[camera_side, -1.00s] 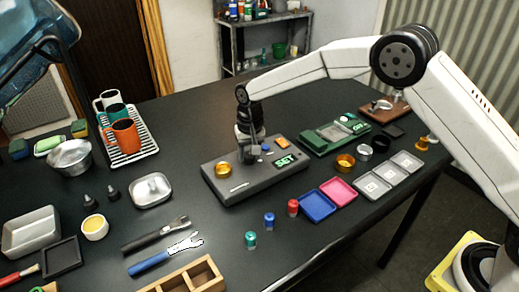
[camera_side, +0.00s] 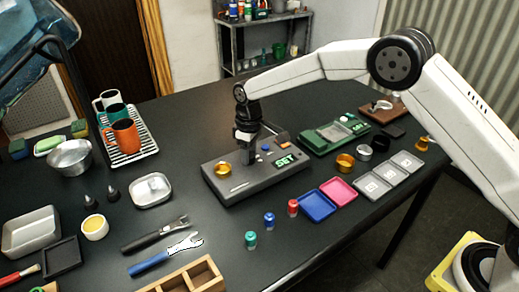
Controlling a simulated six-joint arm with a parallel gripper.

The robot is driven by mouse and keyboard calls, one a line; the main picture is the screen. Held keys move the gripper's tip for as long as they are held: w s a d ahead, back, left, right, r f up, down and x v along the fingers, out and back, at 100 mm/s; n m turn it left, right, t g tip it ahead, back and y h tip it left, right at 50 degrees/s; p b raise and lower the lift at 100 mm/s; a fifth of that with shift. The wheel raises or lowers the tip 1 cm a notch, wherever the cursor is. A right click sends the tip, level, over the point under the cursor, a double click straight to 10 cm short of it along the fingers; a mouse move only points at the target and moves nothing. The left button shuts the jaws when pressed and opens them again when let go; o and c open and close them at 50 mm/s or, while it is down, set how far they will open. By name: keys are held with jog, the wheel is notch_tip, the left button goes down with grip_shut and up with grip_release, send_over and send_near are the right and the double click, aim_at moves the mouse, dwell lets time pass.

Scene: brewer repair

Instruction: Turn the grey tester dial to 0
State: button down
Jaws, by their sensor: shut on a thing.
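The grey tester (camera_side: 233,188) sits on the dark table near the middle of the side view. It has a brass-coloured cup (camera_side: 222,169) at its left, a lit green display (camera_side: 284,161) reading "SET", a blue button (camera_side: 266,148) and an orange part (camera_side: 282,144). My gripper (camera_side: 246,155) points down over the tester's top, between the brass cup and the display, shut on the dial there. The dial is hidden by the fingers, so its setting cannot be read.
A green tester (camera_side: 325,139) stands behind to the right. Blue (camera_side: 318,205) and pink (camera_side: 340,190) trays lie at the front right. Red (camera_side: 293,207), blue (camera_side: 269,220) and green (camera_side: 251,239) small vials stand in front. A mug rack (camera_side: 140,151) stands at left.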

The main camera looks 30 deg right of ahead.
aim_at(251, 153)
jog(key=shift+n, duration=0.4)
jog(key=shift+c, duration=1.1)
grip_release()
jog(key=shift+r, duration=0.15)
jog(key=shift+w+d+r, duration=0.1)
jog(key=shift+d+r, duration=0.05)
jog(key=shift+r, duration=3.65)
jog(key=shift+d, duration=0.1)
